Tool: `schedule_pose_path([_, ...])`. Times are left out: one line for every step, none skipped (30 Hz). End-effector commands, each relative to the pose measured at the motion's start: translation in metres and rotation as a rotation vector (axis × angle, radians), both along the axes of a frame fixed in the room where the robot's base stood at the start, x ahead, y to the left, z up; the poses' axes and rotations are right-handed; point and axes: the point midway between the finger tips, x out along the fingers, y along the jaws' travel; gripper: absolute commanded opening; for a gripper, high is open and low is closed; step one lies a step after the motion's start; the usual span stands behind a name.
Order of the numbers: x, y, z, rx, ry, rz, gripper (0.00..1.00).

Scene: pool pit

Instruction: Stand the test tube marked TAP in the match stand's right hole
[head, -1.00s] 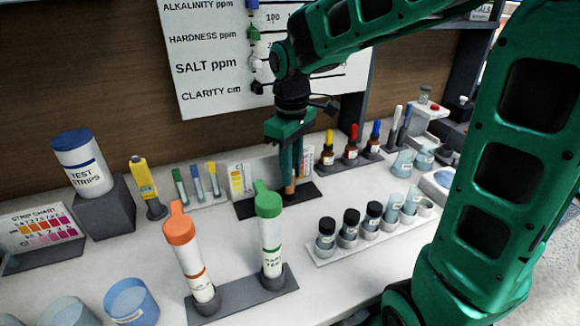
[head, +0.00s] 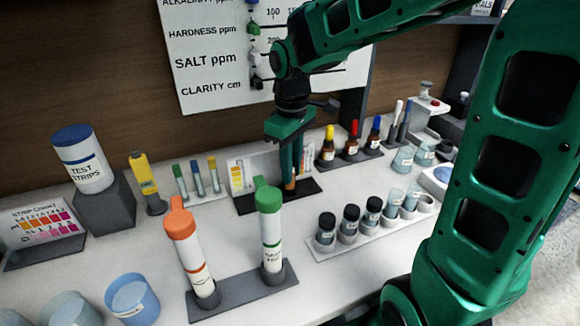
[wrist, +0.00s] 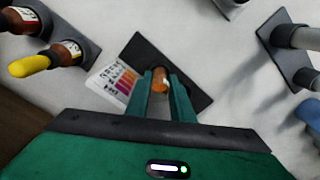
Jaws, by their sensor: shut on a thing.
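My gripper (head: 291,178) points down over the match stand (head: 246,206), a dark base with a white colour card at its back. It is shut on a small amber test tube (head: 290,186), which also shows between the fingers in the wrist view (wrist: 160,80). The tube looks upright over the right part of the stand. The fingers hide much of it, and I cannot tell whether its lower end is in the right hole. No TAP mark is readable. The stand's dark base (wrist: 145,47) and colour card show in the wrist view.
Dropper bottles (head: 351,147) stand in a rack behind and right. Black-capped vials (head: 350,224) stand in a white rack at front right. Tall orange-capped (head: 190,250) and green-capped (head: 270,235) tubes stand in front.

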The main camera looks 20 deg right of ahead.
Motion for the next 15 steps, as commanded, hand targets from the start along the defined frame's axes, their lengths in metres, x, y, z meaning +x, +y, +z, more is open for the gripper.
schedule_pose_path([0.0, 0.0, -0.0007, 0.0, 0.0, 0.0, 0.0])
schedule_pose_path([-0.0001, -0.0001, -0.001, 0.0, 0.0, 0.0, 0.0])
schedule_pose_path([-0.0001, -0.0001, -0.0014, 0.0, 0.0, 0.0, 0.0])
schedule_pose_path([0.0, 0.0, -0.0017, 0.0, 0.0, 0.0, 0.0])
schedule_pose_path([0.0, 0.0, -0.002, 0.0, 0.0, 0.0, 0.0])
schedule_pose_path([0.0, 0.0, -0.0023, 0.0, 0.0, 0.0, 0.23])
schedule_pose_path([0.0001, -0.0001, -0.0021, 0.0, 0.0, 0.0, 0.3])
schedule_pose_path([0.0001, -0.0001, -0.0021, 0.0, 0.0, 0.0, 0.38])
schedule_pose_path([0.0001, -0.0001, -0.0021, 0.0, 0.0, 0.0, 0.43])
schedule_pose_path([0.0001, -0.0002, -0.0021, 0.0, 0.0, 0.0, 0.43])
schedule_pose_path([0.0001, -0.0002, -0.0021, 0.0, 0.0, 0.0, 0.43])
schedule_pose_path([0.0002, -0.0002, -0.002, 0.0, 0.0, -0.001, 0.43])
schedule_pose_path([0.0003, -0.0003, -0.002, 0.001, -0.001, -0.001, 0.43])
schedule_pose_path([0.0004, -0.0004, -0.002, 0.001, -0.001, -0.001, 0.43])
schedule_pose_path([0.0004, -0.0003, -0.0019, 0.0, -0.001, -0.001, 0.43])
